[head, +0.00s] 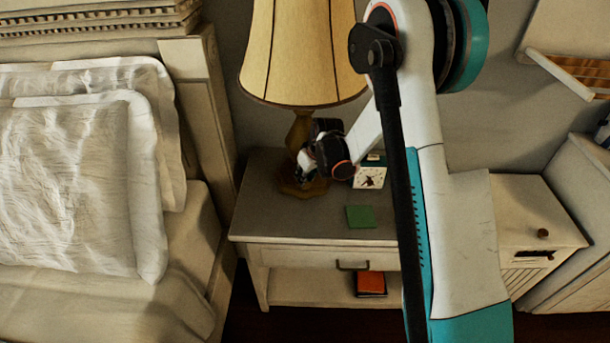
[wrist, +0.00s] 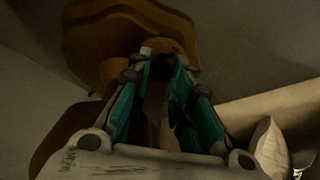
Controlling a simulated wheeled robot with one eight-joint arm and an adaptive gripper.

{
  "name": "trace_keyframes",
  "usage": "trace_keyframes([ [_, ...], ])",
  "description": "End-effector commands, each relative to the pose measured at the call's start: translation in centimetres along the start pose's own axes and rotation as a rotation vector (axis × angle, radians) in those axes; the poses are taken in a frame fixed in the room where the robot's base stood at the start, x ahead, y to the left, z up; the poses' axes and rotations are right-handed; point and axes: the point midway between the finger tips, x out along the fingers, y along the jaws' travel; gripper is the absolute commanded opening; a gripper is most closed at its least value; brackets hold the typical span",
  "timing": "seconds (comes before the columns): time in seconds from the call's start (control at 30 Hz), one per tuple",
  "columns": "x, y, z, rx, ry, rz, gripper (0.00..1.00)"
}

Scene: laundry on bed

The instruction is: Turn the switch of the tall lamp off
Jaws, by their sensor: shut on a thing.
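The tall lamp has a cream shade (head: 303,52) and a brown wooden stem (head: 300,130) on a wide base, and stands on the nightstand. The shade looks bright. My gripper (head: 305,170) is low at the lamp's stem, just above the base. In the wrist view the lamp's brown base (wrist: 110,45) fills the upper left, and my gripper's fingers (wrist: 163,62) meet closely at a small dark part on it. My gripper is shut on that part, which seems to be the lamp switch (wrist: 162,68); the fingers mostly hide it.
The nightstand (head: 262,221) also holds a green square (head: 360,216) and a small white clock-like item (head: 370,178). A bed with white pillows (head: 65,185) is at left, and a white cabinet (head: 535,215) at right.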

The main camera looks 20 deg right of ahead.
Motion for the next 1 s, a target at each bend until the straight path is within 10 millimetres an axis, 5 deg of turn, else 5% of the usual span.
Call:
trace_keyframes([
  [0.07, 0.0, 0.0, -0.1, 0.000, 0.003, 0.001, 0.00],
  [0.1, 0.0, 0.0, -0.1, 0.000, 0.003, 0.001, 0.24],
  [0.13, 0.0, 0.0, -0.1, 0.000, 0.003, 0.001, 0.29],
  [0.57, -0.5, 0.0, -0.1, 0.001, 0.001, 0.001, 0.29],
  [0.87, -4.9, 0.0, -0.1, 0.002, 0.002, 0.001, 0.29],
  [1.0, -6.2, 0.1, 2.8, 0.003, 0.001, 0.002, 0.29],
])
